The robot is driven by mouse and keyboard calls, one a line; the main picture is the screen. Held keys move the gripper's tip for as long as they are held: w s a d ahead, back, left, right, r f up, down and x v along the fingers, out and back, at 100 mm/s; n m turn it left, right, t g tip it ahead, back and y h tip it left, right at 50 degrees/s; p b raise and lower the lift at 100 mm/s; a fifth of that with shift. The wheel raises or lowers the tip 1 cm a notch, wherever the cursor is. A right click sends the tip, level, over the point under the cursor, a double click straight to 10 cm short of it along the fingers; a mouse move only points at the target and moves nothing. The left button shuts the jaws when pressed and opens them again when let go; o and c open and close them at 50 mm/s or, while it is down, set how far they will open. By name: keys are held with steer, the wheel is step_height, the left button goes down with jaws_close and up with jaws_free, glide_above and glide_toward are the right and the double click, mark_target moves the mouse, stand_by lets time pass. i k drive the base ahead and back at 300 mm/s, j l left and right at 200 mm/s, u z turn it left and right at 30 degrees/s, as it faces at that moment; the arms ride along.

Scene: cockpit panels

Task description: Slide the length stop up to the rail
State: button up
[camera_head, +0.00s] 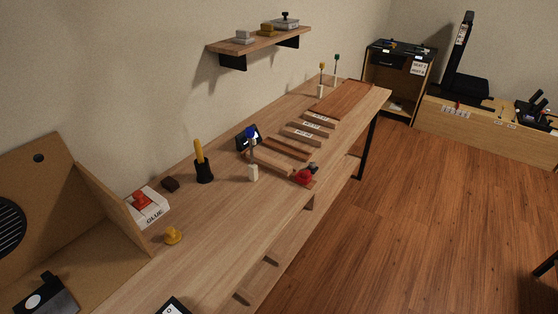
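A small red block with a dark knob (303,176) sits near the front edge of the wooden workbench (215,240), at the end of a brown strip. It may be the length stop, but I cannot tell for sure. A reddish-brown wooden strip (286,149) lies behind it, and a paler strip (268,160) lies beside that. Which part is the rail is not clear at this size. Whether the red block touches either strip is too small to tell. My gripper is not in view.
Labelled blocks (308,130) and a brown board (340,98) lie further along the bench. A blue-topped post (252,172), a black holder with a yellow handle (203,170) and a glue box (147,207) stand nearer. A shelf (258,40) hangs above.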

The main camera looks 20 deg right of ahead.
mark_target(305, 177)
steer(key=i+l, duration=0.8)
steer(key=l, duration=0.15)
steer(key=i+j+u, duration=0.05)
